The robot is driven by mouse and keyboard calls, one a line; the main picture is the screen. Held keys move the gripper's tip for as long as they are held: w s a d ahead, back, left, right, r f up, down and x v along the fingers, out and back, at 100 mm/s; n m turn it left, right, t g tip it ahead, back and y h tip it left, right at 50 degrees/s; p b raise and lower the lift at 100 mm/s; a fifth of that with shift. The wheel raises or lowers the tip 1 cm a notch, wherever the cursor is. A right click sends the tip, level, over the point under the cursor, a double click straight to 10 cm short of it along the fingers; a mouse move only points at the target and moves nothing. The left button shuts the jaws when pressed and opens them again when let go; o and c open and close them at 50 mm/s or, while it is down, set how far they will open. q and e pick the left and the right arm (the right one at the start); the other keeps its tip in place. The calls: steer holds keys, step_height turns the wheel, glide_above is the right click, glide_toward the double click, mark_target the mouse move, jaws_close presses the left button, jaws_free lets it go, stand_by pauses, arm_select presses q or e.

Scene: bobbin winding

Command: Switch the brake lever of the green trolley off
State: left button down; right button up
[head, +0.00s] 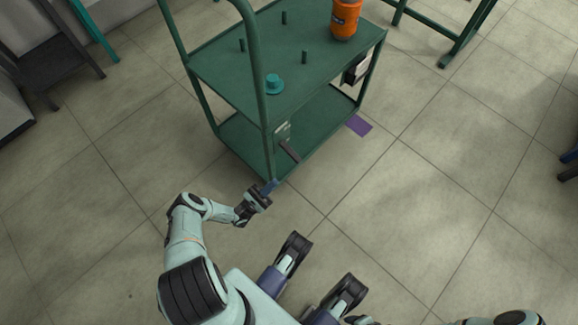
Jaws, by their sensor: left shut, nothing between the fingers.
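The green trolley (325,70) stands ahead of me, with a top shelf, a lower shelf and a tall push handle at its near left side. A dark lever (289,151) beside a small light plate (283,131) is on the trolley's near end, and it slants down to the right. I take it for the brake lever. My left gripper (269,188) is shut and empty, just below and left of the lever, close to the trolley's near bottom corner. I cannot tell whether it touches the trolley. My right gripper is not in view.
The top shelf holds an orange container (345,18), a teal knobbed piece (274,84) and several short green pegs. A purple square (359,125) lies on the floor right of the trolley. Dark furniture (50,50) stands at the upper left.

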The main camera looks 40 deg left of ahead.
mark_target(290, 152)
arm_select(q)
steer(key=x, duration=1)
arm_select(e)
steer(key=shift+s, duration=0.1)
